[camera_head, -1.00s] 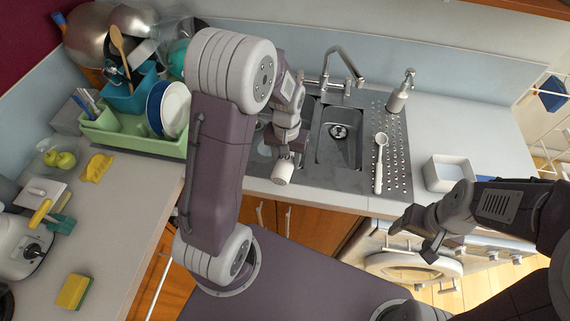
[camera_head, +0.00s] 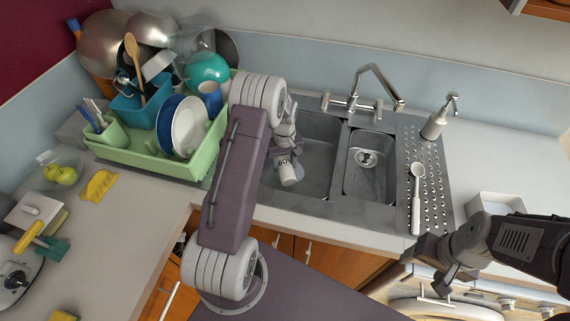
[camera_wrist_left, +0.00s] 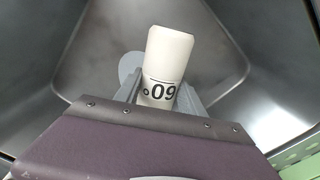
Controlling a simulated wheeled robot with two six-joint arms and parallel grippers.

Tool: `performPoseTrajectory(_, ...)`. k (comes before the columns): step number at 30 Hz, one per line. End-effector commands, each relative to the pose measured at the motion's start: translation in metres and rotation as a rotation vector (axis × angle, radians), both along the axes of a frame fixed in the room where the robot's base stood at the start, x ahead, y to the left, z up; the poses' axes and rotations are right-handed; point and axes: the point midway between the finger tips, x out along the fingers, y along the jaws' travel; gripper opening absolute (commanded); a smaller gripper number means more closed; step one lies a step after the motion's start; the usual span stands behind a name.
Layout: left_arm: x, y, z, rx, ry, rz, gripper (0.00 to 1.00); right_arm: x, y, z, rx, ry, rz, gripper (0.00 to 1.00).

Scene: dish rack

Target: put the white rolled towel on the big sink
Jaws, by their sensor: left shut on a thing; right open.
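The white rolled towel (camera_wrist_left: 167,58) is held in my left gripper (camera_wrist_left: 158,92), with dark print on its side. In the head view the towel (camera_head: 288,174) is over the left, larger basin of the sink (camera_head: 318,165). My left gripper (camera_head: 284,158) is shut on it. In the left wrist view the grey basin walls surround the towel. I cannot tell whether it touches the basin floor. My right gripper (camera_head: 430,268) is open and empty in front of the counter at the lower right.
A smaller basin (camera_head: 368,165) with a drain lies right of the big one. A faucet (camera_head: 370,90) stands behind. A white spoon (camera_head: 416,195) and soap dispenser (camera_head: 437,120) are on the drainboard. A green dish rack (camera_head: 165,165) with dishes stands to the left.

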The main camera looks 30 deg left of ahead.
Motion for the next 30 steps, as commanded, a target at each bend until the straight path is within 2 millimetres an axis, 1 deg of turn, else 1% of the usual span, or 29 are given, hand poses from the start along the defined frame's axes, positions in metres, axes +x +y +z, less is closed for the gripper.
performPoseTrajectory(2,-0.001,0.0,0.002,0.0,0.001,-0.001,0.01,0.0,0.0,0.005,0.0,0.0,0.0,0.69)
performPoseTrajectory(3,-0.001,0.0,-0.004,0.0,0.001,-0.001,0.01,0.0,0.0,-0.001,0.0,0.0,0.0,0.69)
performPoseTrajectory(15,0.0,0.0,-0.048,0.0,0.001,-0.002,0.01,0.0,0.0,-0.03,0.0,0.0,0.0,0.69)
performPoseTrajectory(18,0.0,0.0,-0.051,0.0,0.0,-0.002,0.01,0.0,0.0,-0.031,0.0,0.0,0.0,0.69)
performPoseTrajectory(26,0.0,0.0,-0.05,0.0,0.0,-0.002,0.01,0.0,0.0,-0.03,0.0,0.0,0.0,0.69)
performPoseTrajectory(30,0.0,0.0,-0.054,0.0,0.0,-0.002,0.01,0.0,0.0,-0.033,0.0,0.0,0.0,0.69)
